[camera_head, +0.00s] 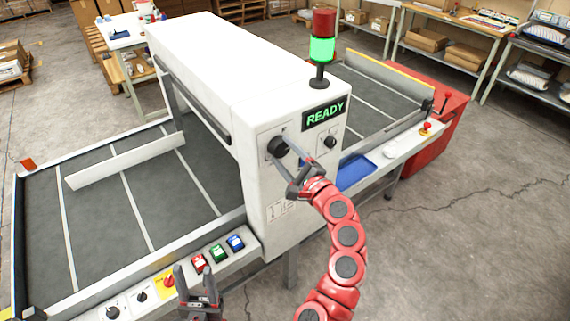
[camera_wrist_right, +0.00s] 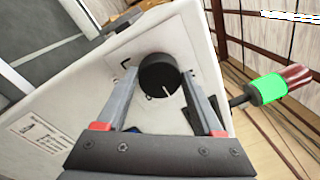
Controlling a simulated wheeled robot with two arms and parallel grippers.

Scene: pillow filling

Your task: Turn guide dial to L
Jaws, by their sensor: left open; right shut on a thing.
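The guide dial (camera_head: 277,146) is a round black knob on the white machine's end panel, left of the green READY display. In the right wrist view the dial (camera_wrist_right: 160,73) sits between my fingertips, with a white pointer line toward the lower right. A letter that looks like L is printed at its upper left; other marks are partly hidden. My right gripper (camera_head: 284,150) is shut on the dial. My left gripper (camera_head: 193,277) is open and empty at the bottom, near the front control strip.
A smaller black knob (camera_head: 330,142) is right of the dial. Red, green and blue buttons (camera_head: 218,253) and a yellow-backed red switch (camera_head: 168,281) line the front rail. A signal tower (camera_head: 322,48) glows green on the machine. Conveyor beds extend both sides.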

